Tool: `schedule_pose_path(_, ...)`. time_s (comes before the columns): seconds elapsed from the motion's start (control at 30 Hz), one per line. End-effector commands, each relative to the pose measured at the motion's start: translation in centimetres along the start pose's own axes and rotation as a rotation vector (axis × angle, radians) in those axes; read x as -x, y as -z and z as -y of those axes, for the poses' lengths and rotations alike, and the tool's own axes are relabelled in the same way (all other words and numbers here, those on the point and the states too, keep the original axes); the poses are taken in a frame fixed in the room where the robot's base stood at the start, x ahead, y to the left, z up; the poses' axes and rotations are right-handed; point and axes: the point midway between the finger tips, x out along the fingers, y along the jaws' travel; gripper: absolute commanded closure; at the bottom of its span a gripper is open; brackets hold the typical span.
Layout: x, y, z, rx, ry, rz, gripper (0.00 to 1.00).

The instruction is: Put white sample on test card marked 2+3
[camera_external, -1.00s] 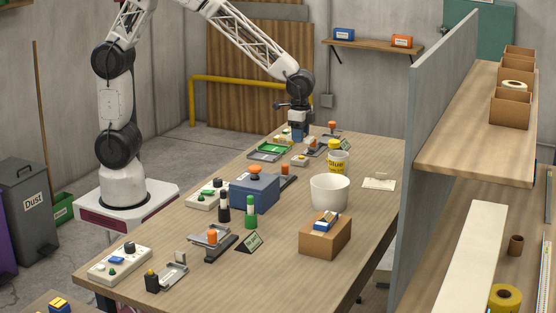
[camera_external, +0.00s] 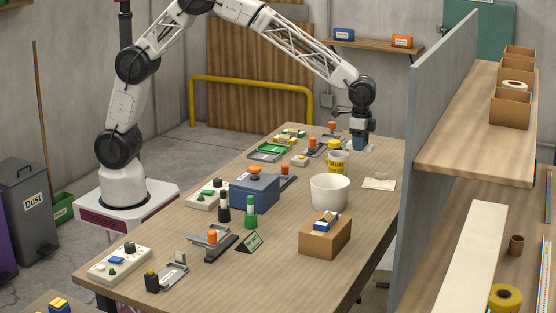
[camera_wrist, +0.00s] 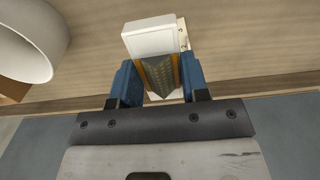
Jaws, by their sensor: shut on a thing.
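My gripper (camera_wrist: 157,78) has blue fingers shut on the white sample (camera_wrist: 150,38), a pale block sticking out past the fingertips in the wrist view. An orange-edged, grey patterned piece (camera_wrist: 158,72) shows between the fingers. In the external view my gripper (camera_external: 358,144) is above the table's right side, behind the cream test card (camera_external: 379,184); the sample is too small to tell there. In the wrist view a cream card edge with small dark marks (camera_wrist: 184,32) shows partly behind the sample, which hides most of it. I cannot read its marking.
The white bowl (camera_external: 330,193) stands left of the card and shows at the wrist view's upper left (camera_wrist: 28,38). A yellow glue pot (camera_external: 338,162) stands behind the bowl. A grey partition (camera_external: 432,150) rises beyond the table's right edge.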

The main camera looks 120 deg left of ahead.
Motion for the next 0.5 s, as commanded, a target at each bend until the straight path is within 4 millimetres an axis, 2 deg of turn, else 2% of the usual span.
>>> schedule_pose_path(0.03,-0.2,1.1,0.1,0.000,0.000,0.000,0.82)
schedule_pose_path(0.2,-0.7,4.2,0.2,0.000,0.000,0.000,0.82)
schedule_pose_path(0.5,-1.2,7.2,0.3,0.000,0.000,0.001,0.82)
